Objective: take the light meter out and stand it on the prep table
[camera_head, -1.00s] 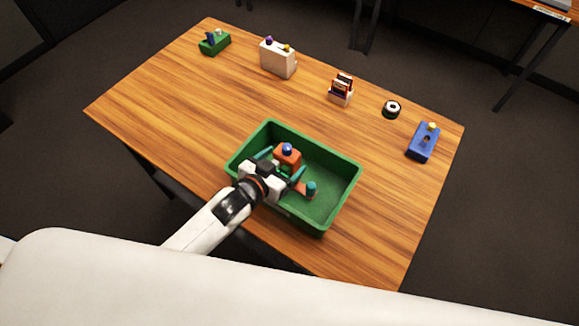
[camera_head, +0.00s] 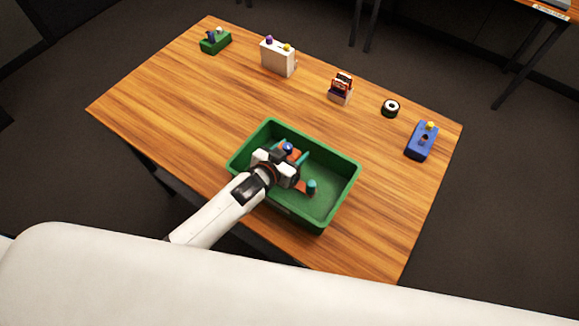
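An orange device with a blue ball on top (camera_head: 288,147) is in the green bin (camera_head: 340,203), partly hidden by my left gripper; it may be the light meter, but I cannot tell for sure. A flat orange piece with a teal knob (camera_head: 311,186) lies beside it in the bin. My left gripper (camera_head: 290,155) is down in the bin, with its teal fingers around the orange device. The gripper body hides most of the contact, so I cannot tell whether the fingers grip it. My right gripper is not in view.
The bin stands on the wooden table (camera_head: 170,110). Along the far side are a green device (camera_head: 215,42), a white box (camera_head: 278,58), a red-and-white item (camera_head: 341,88), a black-and-white roll (camera_head: 391,108) and a blue device (camera_head: 421,142). The table's left part is clear.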

